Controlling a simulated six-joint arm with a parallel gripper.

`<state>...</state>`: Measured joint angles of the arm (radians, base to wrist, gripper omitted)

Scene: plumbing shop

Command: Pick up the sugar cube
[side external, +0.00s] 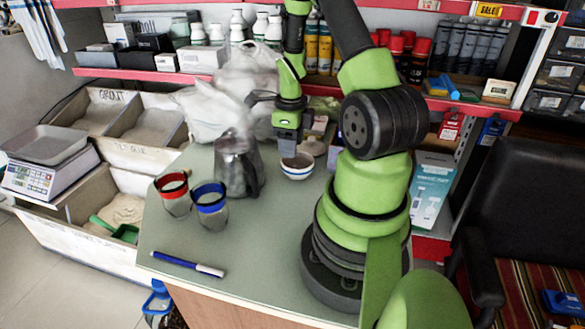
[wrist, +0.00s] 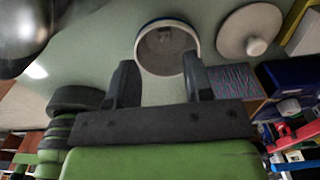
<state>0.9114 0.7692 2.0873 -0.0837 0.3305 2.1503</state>
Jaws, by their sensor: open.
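A small white bowl with a blue band (side external: 297,170) stands on the green-grey counter, below my gripper. In the wrist view the bowl (wrist: 142,62) is open at the top, just beyond my fingertips. Small pale lumps (wrist: 165,34) show inside it near the far wall; one may be the sugar cube, but they are too dim and small to tell. My gripper (wrist: 160,78) is open, its two fingers apart with nothing seen between them. In the side view my gripper (side external: 288,150) points down over the bowl; its fingertips are hard to make out there.
A metal pitcher (side external: 238,168) stands close left of the bowl. A round knobbed lid (wrist: 238,27) lies beside the bowl. A red-rimmed jar (side external: 174,197), a blue-rimmed jar (side external: 210,208) and a marker (side external: 187,264) are on the left. White bags (side external: 245,85) are behind.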

